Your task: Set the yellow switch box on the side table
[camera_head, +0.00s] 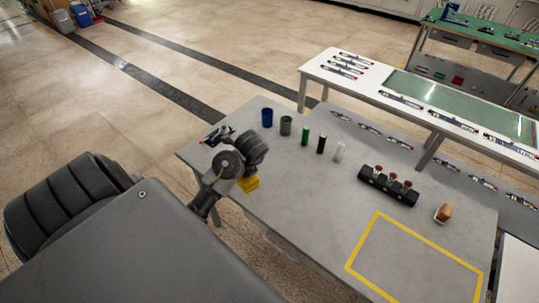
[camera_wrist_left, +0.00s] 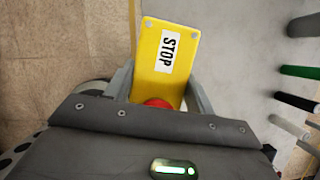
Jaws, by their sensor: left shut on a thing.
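In the left wrist view the switch box (camera_wrist_left: 165,55) shows a STOP label and a red button near my palm. My left gripper (camera_wrist_left: 163,82) is shut on it, one finger on each side. In the head view my left gripper (camera_head: 248,177) is mostly hidden behind the wrist. The box is over the table's edge area; I cannot tell whether it touches the top. My right gripper is not in view.
A blue cup (camera_head: 267,117), a grey cup (camera_head: 286,125) and green, black and white cylinders stand in a row. A black block with red knobs (camera_head: 389,185) and a brown-topped item (camera_head: 443,213) are farther right. A yellow outline (camera_head: 408,229) encloses clear surface. A white table (camera_head: 385,85) stands behind.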

